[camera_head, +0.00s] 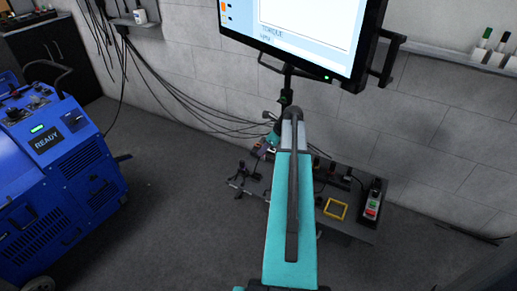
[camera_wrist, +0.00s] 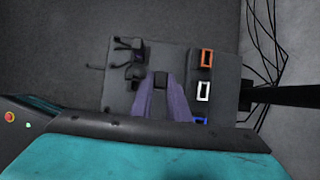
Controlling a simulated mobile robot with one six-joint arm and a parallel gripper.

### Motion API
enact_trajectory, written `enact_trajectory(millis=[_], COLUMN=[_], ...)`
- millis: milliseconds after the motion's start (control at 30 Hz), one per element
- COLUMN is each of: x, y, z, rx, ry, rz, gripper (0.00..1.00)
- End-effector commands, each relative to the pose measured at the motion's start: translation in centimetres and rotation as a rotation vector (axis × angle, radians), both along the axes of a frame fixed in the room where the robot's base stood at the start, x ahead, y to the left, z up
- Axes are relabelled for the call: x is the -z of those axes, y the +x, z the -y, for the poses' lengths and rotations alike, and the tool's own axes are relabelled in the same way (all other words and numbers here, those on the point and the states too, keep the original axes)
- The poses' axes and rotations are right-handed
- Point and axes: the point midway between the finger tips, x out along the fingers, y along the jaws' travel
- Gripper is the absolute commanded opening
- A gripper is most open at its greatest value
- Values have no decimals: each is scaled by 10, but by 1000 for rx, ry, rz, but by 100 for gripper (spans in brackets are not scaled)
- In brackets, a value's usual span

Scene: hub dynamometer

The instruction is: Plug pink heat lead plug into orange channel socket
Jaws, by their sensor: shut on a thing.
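My gripper (camera_wrist: 164,82) shows in the wrist view as two dull purple-grey fingers over a dark bench plate. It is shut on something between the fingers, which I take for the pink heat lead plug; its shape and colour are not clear. The orange channel socket (camera_wrist: 207,58) is a rectangular frame at the upper right of the plate, to the right of and beyond the fingertips. A gap shows between gripper and socket in the picture. In the head view my gripper (camera_head: 263,148) is small beyond my arm, and the orange socket cannot be made out.
A white socket (camera_wrist: 203,91) and a blue socket (camera_wrist: 200,121) stand in line with the orange one. Dark fixtures (camera_wrist: 130,60) sit on the plate's left part. Cables (camera_wrist: 264,50) hang by the wall. A monitor (camera_head: 305,30) overhangs the bench; a blue machine (camera_head: 50,170) stands left.

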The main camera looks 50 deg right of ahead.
Motion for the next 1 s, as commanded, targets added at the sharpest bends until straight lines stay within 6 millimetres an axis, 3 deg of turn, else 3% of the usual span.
enact_trajectory(millis=[600,1000], x=[0,0], y=[6,6], z=[24,24], rx=[0,0], ry=[0,0], rz=[0,0], gripper=[0,0])
